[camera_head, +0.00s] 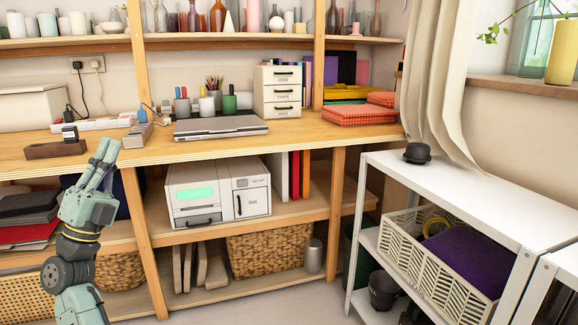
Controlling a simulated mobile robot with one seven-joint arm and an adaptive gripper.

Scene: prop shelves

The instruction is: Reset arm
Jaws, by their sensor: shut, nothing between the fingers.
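My gripper (103,152) is at the left of the head view, on my raised pale green arm. Its fingers point up and slightly right. They are shut with nothing between them. I cannot tell the exact gap between the fingers and the bench edge.
On the bench are a closed laptop (220,128), a small white drawer unit (277,92) and folded red cloth (358,115). A printer (218,190) stands on the shelf below.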

